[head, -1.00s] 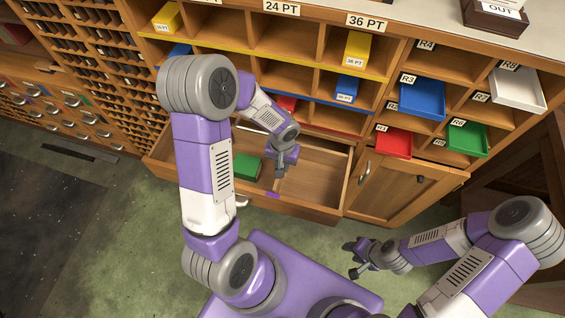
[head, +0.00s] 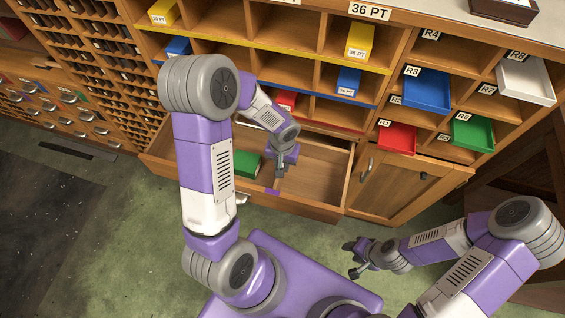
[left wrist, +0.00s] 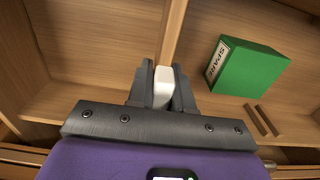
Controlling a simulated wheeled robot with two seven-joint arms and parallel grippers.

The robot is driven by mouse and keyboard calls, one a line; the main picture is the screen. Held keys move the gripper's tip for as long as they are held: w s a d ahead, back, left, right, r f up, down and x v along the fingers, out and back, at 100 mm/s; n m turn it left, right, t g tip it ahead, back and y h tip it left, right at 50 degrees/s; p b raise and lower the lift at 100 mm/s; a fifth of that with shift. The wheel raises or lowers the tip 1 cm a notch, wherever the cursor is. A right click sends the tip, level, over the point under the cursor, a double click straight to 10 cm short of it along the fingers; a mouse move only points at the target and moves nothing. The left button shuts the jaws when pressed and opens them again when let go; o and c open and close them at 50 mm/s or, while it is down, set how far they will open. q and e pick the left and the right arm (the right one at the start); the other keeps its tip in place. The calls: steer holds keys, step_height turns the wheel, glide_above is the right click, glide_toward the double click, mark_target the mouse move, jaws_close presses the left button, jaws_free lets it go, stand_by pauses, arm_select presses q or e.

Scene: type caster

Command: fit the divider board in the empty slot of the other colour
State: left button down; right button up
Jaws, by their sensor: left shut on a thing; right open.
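My left gripper (head: 279,172) reaches down into the open drawer (head: 323,172). In the left wrist view, my left gripper (left wrist: 163,92) is shut on a white piece (left wrist: 163,86). A thin upright wooden edge (left wrist: 173,35) runs on just beyond the white piece. This looks like the divider board, but I cannot tell whether the two are joined. The board's lower edge and any slot around it are hidden. Two short dark strips (left wrist: 262,120) lie side by side on the drawer floor at the right. A small purple mark (head: 272,191) is on the drawer's front edge. My right gripper (head: 356,258) is open and empty, away from the drawer.
A green box (head: 246,163), labelled SPARE in the left wrist view (left wrist: 248,68), stands in the drawer. Shelves above hold yellow, blue and red boxes. A cupboard door (head: 400,188) is right of the drawer. Green floor (head: 120,235) is clear at the left.

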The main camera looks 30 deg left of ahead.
arm_select(q)
steer(key=shift+f+b, duration=0.65)
steer(key=shift+f, duration=0.15)
steer(key=c, duration=0.9)
jaws_free()
steer(key=shift+c, duration=0.2)
steer(key=shift+r, duration=0.15)
step_height(320, 180, up, 8)
steer(key=p, duration=0.3)
steer(key=shift+f, duration=0.25)
steer(key=shift+f, duration=0.1)
